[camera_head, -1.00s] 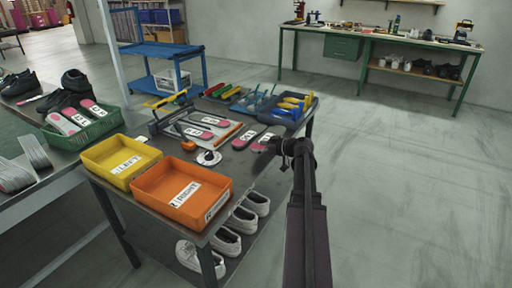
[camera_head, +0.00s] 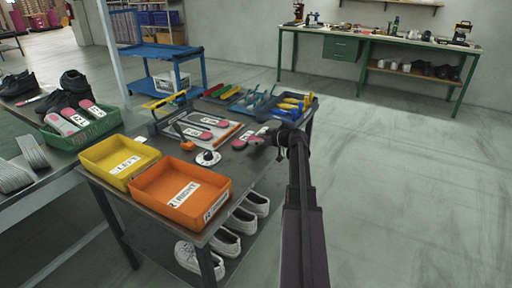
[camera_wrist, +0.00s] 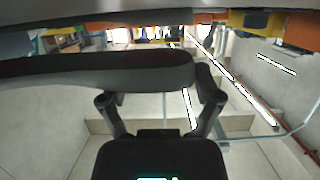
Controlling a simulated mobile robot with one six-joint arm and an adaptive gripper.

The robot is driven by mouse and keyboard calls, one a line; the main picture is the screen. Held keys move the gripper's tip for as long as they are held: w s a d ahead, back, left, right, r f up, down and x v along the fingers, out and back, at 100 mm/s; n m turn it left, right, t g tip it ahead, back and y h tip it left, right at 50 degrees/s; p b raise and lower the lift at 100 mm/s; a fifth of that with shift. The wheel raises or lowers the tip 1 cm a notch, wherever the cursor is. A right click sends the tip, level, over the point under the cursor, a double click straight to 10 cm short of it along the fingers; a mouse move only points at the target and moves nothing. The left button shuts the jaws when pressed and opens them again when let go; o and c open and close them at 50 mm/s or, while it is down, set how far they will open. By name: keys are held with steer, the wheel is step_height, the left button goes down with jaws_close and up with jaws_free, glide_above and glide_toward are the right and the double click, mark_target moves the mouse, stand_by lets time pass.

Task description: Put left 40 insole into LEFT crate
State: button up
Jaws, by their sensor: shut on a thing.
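My gripper (camera_head: 272,142) is at the right edge of the grey table and is shut on a dark insole. In the wrist view the held insole (camera_wrist: 100,72) lies edge-on across the finger ends and runs out to the left. Its size mark cannot be read. The yellow crate (camera_head: 122,177) marked LEFT stands at the table's front left and looks empty. The orange crate (camera_head: 203,211) marked RIGHT stands beside it, nearer, and also looks empty.
A green crate (camera_head: 96,130) of insoles stands on the left bench. White shoes (camera_head: 225,241) sit on the lower shelf. Floor on the right is clear.

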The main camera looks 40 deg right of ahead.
mark_target(258, 150)
steer(key=shift+f+b, duration=1.5)
steer(key=shift+f, duration=0.15)
steer(key=shift+f, duration=0.2)
steer(key=o, duration=0.8)
steer(key=shift+r, duration=0.1)
steer(key=shift+r, duration=0.15)
steer(key=shift+s+d+r, duration=0.1)
steer(key=shift+s, duration=0.2)
steer(key=p+v, duration=0.3)
steer(key=v, duration=0.8)
steer(key=shift+s+d+p, duration=0.15)
steer(key=shift+p, duration=0.15)
